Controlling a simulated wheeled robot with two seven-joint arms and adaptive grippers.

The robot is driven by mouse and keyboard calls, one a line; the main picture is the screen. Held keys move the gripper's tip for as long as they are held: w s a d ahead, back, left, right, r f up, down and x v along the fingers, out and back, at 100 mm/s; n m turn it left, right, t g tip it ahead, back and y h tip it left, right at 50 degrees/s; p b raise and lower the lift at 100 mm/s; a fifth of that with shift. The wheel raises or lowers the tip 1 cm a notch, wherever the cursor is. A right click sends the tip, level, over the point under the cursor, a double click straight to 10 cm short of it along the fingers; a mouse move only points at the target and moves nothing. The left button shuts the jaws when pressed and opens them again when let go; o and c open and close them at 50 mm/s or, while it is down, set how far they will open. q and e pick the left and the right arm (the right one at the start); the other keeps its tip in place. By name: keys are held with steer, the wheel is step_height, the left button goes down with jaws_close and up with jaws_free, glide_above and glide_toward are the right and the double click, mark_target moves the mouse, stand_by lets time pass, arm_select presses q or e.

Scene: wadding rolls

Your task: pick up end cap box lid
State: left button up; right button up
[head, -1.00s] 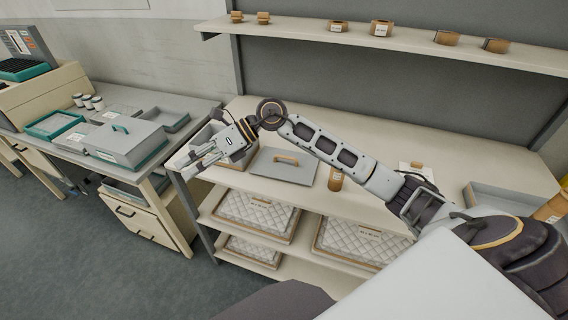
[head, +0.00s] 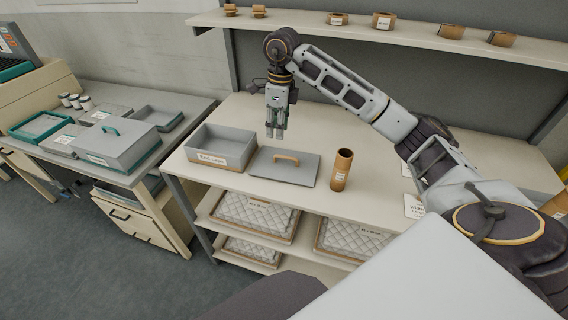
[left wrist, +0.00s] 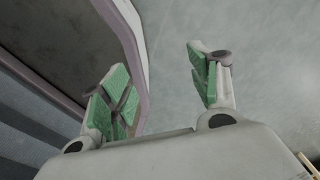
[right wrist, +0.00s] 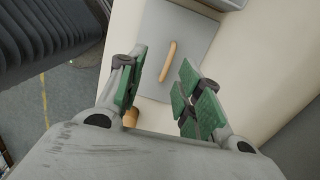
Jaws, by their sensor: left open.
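The end cap box lid (head: 303,170) is a flat grey panel with a tan handle (head: 286,158). It lies on the worktop beside the open grey end cap box (head: 212,157). My right gripper (head: 275,134) points down above the back edge of the lid, apart from it. In the right wrist view the lid (right wrist: 196,42) and its handle lie beyond the open, empty fingers of my right gripper (right wrist: 158,85). My left gripper (left wrist: 155,75) is open and empty in the left wrist view, away from the lid; the head view does not show it.
A brown cardboard tube (head: 341,170) stands upright just right of the lid. A shelf (head: 400,38) with several cardboard rings runs above the worktop (head: 230,111). On the left, a side table holds a grey box with a teal handle (head: 118,140) and trays.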

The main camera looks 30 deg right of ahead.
steer(key=d+r, duration=0.1)
steer(key=d, duration=0.2)
glide_toward(286, 154)
steer(key=shift+h, duration=0.4)
steer(key=shift+s+a+r, duration=0.25)
steer(key=shift+s+a, duration=0.7)
steer(key=shift+s+a+r, duration=0.2)
steer(key=shift+s+a, duration=0.75)
steer(key=shift+a, duration=0.05)
steer(key=shift+f, duration=0.7)
steer(key=shift+d+f, duration=0.15)
steer(key=shift+f, duration=0.6)
steer(key=shift+s+d+f+p, duration=0.15)
steer(key=shift+f+p, duration=0.25)
steer(key=shift+f, duration=1.4)
arm_select(q)
steer(key=shift+s+d+r, duration=0.45)
steer(key=shift+s+d, duration=0.1)
steer(key=shift+s, duration=0.1)
